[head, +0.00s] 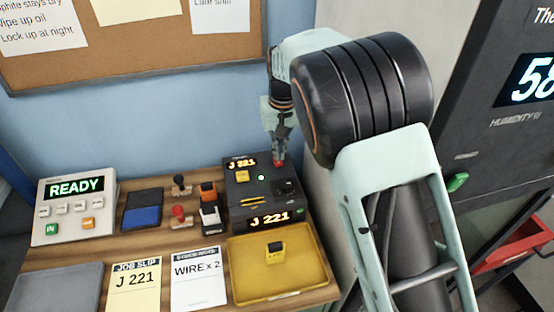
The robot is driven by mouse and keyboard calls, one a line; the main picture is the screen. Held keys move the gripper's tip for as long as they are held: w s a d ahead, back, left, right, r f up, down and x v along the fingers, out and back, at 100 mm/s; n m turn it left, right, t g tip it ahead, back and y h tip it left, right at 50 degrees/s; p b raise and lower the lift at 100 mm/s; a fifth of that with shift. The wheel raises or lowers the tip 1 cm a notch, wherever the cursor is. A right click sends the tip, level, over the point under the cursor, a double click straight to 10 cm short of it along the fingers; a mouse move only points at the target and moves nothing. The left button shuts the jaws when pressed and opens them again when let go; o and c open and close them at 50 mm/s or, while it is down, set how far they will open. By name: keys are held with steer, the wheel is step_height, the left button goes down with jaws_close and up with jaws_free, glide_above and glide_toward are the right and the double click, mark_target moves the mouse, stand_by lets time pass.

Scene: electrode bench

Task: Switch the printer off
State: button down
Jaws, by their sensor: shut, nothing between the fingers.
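The printer (233,197) is a dark box at the right back of the wooden bench. Its upper display and its front display both read J 221 in amber. A small green light glows on its top, beside a yellow button. My gripper (279,157) is shut and points down over the printer's back right corner. A small red part (279,163) shows right at the fingertips. I cannot tell whether the fingers touch it, and the fingers partly hide it.
A yellow tray (311,285) with a small black-and-yellow block stands in front of the printer. Stamps (209,192), an ink pad (142,216) and a READY console (75,211) stand to the left. A dark humidity cabinet (470,110) is at right.

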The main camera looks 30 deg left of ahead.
mark_target(279, 163)
steer(key=shift+f+b, duration=0.65)
steer(key=shift+f, duration=0.45)
stand_by(0.6)
steer(key=shift+r, duration=0.1)
steer(key=shift+r+p, duration=2.5)
steer(key=shift+r, duration=0.95)
